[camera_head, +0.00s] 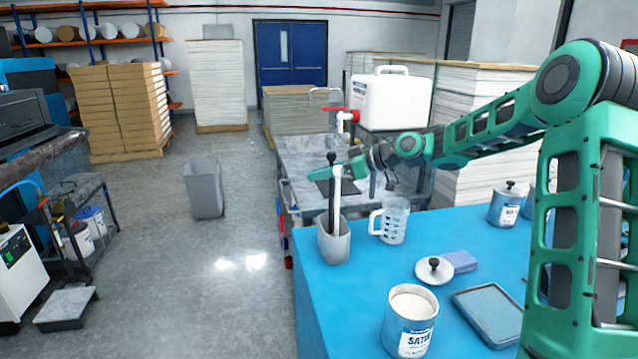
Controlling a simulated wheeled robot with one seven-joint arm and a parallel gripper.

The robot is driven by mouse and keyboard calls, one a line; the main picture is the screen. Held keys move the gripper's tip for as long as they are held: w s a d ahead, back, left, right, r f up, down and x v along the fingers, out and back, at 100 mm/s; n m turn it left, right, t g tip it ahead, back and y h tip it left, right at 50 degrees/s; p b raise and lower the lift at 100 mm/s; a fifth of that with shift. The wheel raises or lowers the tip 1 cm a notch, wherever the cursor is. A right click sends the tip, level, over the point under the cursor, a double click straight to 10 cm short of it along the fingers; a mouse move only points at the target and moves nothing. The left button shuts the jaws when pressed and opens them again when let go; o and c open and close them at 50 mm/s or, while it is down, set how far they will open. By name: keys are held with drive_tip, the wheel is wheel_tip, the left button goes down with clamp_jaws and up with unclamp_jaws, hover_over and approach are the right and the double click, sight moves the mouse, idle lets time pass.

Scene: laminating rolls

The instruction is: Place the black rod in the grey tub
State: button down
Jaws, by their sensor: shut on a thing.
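A slim black rod (332,208) with a round knob on top stands nearly upright at the left end of the blue table. Its lower end is at the mouth of a small grey tub (334,246); whether it touches the tub's bottom is hidden. A white stick (338,188) stands right beside the rod. My gripper (333,178) reaches in from the right and is shut on the black rod in its upper part. The fingers are small and partly hidden.
A clear measuring jug (394,222) stands close right of the tub. A satin can (411,325), a lid (434,270), a blue sponge (461,262) and a tray (488,315) lie nearer. A grey bin (204,190) stands on the floor; a sink bench (306,150) is behind.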

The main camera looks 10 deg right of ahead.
drive_tip(key=shift+f, duration=0.8)
drive_tip(key=c, duration=2.1)
unclamp_jaws()
drive_tip(key=shift+f, duration=0.15)
